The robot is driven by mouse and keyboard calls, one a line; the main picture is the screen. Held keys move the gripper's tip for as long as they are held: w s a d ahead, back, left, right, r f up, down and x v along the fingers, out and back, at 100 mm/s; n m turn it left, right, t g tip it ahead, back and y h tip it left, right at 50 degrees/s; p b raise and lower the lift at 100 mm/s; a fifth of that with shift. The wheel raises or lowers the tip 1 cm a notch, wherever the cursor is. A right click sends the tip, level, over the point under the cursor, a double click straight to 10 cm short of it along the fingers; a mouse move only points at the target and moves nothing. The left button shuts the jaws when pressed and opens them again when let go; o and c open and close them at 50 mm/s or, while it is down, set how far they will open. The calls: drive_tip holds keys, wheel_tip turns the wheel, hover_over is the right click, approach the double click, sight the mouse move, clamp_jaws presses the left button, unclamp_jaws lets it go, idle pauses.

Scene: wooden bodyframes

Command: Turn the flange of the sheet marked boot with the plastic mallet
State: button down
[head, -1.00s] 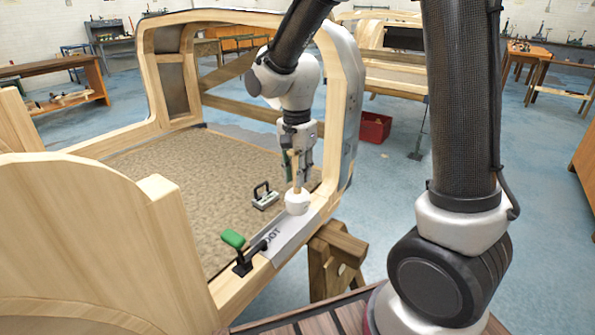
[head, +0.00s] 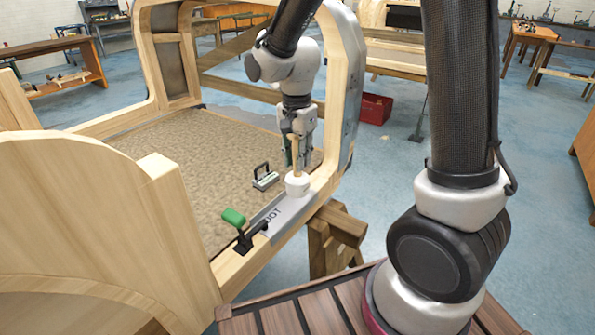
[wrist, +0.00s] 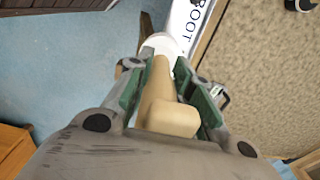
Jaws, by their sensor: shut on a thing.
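My gripper (head: 297,150) is shut on the wooden handle of the plastic mallet (head: 297,184), whose white head points down. The mallet's handle (wrist: 160,95) lies between the green finger pads in the wrist view. The mallet head is at the far end of the grey sheet marked BOOT (head: 283,212), touching or just above it; I cannot tell which. The sheet lies along the wooden sill and also shows in the wrist view (wrist: 188,22), its letters partly cut by the frame edge. The state of its flange is not clear.
A clamp with a green handle (head: 234,217) sits at the sheet's near end. Another tool with a black handle (head: 264,177) stands on the brown floor panel (head: 190,160). A trestle (head: 335,235) supports the sill. A red bin (head: 376,109) is on the floor behind.

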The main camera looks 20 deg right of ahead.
drive_tip(key=shift+r, duration=0.55)
drive_tip(key=s+r, duration=0.2)
drive_tip(key=s, duration=0.7)
